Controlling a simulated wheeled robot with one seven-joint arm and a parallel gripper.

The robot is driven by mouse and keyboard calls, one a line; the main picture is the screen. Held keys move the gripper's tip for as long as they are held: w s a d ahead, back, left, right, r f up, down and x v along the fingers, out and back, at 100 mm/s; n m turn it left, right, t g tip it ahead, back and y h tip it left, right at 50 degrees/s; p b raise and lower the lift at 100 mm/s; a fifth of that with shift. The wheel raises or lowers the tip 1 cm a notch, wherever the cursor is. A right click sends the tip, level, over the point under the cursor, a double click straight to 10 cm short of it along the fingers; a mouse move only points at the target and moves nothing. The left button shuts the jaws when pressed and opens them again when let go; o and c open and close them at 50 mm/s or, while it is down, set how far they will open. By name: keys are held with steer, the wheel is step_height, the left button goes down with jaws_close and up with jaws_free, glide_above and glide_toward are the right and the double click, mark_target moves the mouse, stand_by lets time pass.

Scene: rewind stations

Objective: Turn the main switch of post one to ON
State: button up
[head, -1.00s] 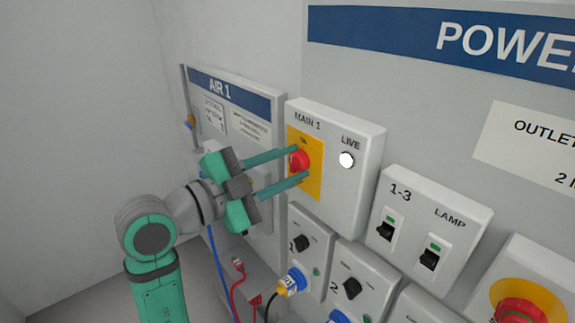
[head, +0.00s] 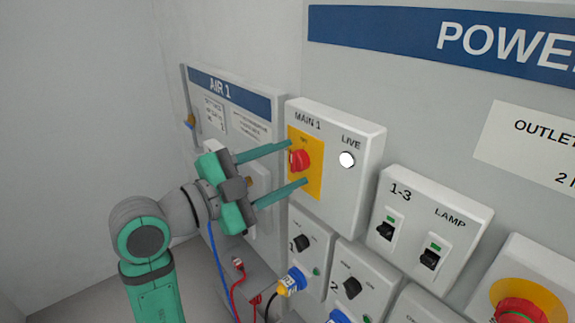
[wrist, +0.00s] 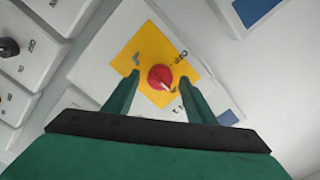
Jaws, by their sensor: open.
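The main switch is a red rotary knob (head: 299,160) on a yellow plate (head: 316,178), on the white box marked MAIN 1 (head: 361,125). In the wrist view the red knob (wrist: 160,77) shows ahead of my fingers, with a pale pointer mark at its lower edge. My gripper (head: 298,163) is open, with one finger above the knob and one below it in the head view. The fingers are apart from the knob and hold nothing. The small lettering around the knob is too small to read. A round white LIVE lamp (head: 347,160) is to the right.
Black rocker switches under 1-3 (head: 386,231) and LAMP (head: 430,257) are to the lower right. Below are black knobs (head: 303,243) and a blue plug (head: 292,281) with cables. The AIR 1 panel (head: 262,104) stands behind my gripper.

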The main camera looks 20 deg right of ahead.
steer(key=v, duration=1)
steer(key=w+a+f+n+t+y, duration=0.1)
steer(key=w+f+n+t+y, duration=0.1)
steer(key=f+n+t, duration=0.5)
steer(key=w+a+f+n+y, duration=0.1)
steer(key=w+f+n+y, duration=0.3)
steer(key=f, duration=0.6)
steer(key=f+n+t+y, duration=0.1)
steer(key=f+n+t, duration=0.3)
steer(key=f+n, duration=0.45)
steer(key=s+a+f+n+y, duration=0.1)
steer(key=s+f+n+y, duration=0.3)
steer(key=f, duration=0.4)
steer(key=s+a+f+n+y, duration=0.1)
steer(key=s+a+f+y, duration=0.15)
steer(key=s+f, duration=0.35)
steer(key=s+a+f+n+g+y, duration=0.15)
steer(key=s+f, duration=0.25)
steer(key=s, duration=0.4)
steer(key=s+f+y, duration=0.3)
steer(key=s+f, duration=0.1)
steer(key=s, duration=0.5)
steer(key=s+r+m+h, duration=0.1)
steer(key=s+r, duration=0.1)
steer(key=s, duration=0.8)
steer(key=shift+d+m, duration=0.3)
steer(key=shift+d, duration=0.15)
